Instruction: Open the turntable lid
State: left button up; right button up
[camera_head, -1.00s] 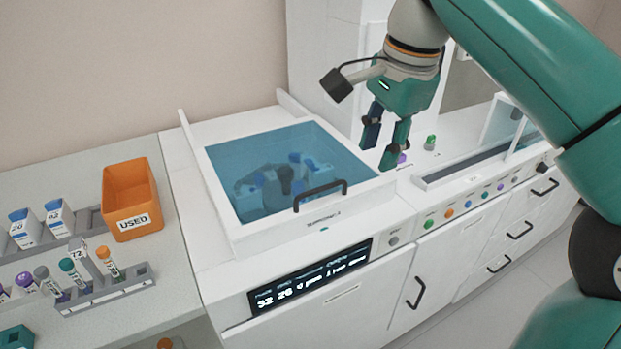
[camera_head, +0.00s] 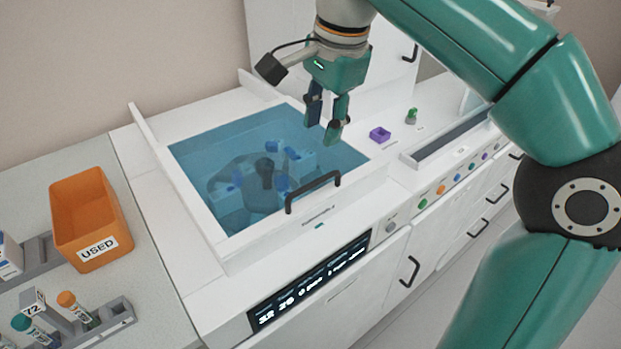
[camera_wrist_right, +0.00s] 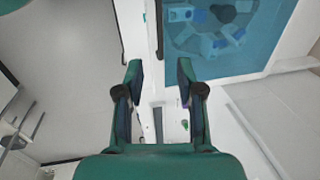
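The turntable lid (camera_head: 205,150) is a blue see-through panel in a white frame, lying shut over the turntable (camera_head: 262,182), which shows through it. A black lid handle (camera_head: 314,190) stands at its front edge. My right gripper (camera_head: 322,135) is open and empty, above the lid's right side and behind the handle, with its fingers pointing down. In the right wrist view the open fingers (camera_wrist_right: 158,66) are apart with nothing between them, and the lid (camera_wrist_right: 262,50) is at the upper right. My left gripper is not in view.
An orange USED bin (camera_head: 85,215) and racks with tubes (camera_head: 85,330) stand on the left bench. A purple block (camera_head: 380,134) and a green knob (camera_head: 411,116) are right of the lid. A display panel (camera_head: 310,285) is on the front.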

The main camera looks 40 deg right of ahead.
aim_at(311, 183)
jog(key=f+b, duration=0.1)
jog(key=f, duration=0.3)
jog(key=w+f+b, duration=0.1)
jog(key=f, duration=0.3)
jog(key=w+f+b, duration=0.1)
jog(key=f, duration=0.4)
jog(key=shift+w+d, duration=0.15)
jog(key=shift+w, duration=0.1)
grip_shut()
jog(key=shift+r, duration=0.1)
